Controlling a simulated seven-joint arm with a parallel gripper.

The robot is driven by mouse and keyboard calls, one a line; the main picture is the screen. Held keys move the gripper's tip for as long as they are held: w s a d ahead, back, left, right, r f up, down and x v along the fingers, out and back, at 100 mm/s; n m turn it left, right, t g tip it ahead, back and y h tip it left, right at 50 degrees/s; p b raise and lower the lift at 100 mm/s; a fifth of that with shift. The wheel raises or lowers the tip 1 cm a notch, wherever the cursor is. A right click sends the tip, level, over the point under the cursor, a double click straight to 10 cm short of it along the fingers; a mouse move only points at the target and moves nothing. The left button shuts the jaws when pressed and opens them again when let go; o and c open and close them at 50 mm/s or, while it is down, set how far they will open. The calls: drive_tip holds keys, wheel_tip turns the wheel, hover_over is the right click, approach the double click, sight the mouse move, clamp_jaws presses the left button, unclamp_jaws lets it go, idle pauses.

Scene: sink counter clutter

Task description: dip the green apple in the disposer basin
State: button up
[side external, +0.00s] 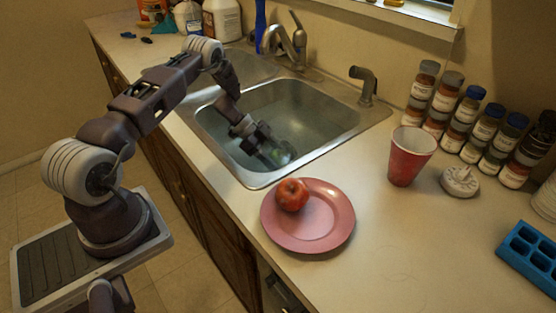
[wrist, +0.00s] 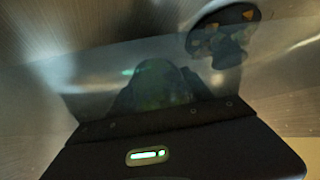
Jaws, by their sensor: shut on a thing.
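My gripper (side external: 277,154) reaches down inside the right basin (side external: 345,113) of the steel sink, near its front corner. It is shut on the green apple (side external: 284,156), which shows only as a small green patch between the fingers. In the wrist view the apple (wrist: 160,82) is a dark, greenish round shape just past the gripper body. A dark drain opening (wrist: 222,30) with yellowish marks lies beyond it. The basin looks water-filled; whether the apple touches the water or the floor is unclear.
A pink plate (side external: 325,232) with a red apple (side external: 291,195) sits on the counter close to the sink's front rim. A red cup (side external: 410,158), a white disc-shaped item (side external: 459,181) and several spice jars (side external: 465,120) stand right. The faucet (side external: 292,45) rises behind the sink.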

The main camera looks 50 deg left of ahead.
drive_tip(key=shift+s+d, duration=0.15)
drive_tip(key=shift+s, duration=0.35)
drive_tip(key=shift+w, duration=0.6)
drive_tip(key=shift+s, duration=0.6)
drive_tip(key=shift+w, duration=0.6)
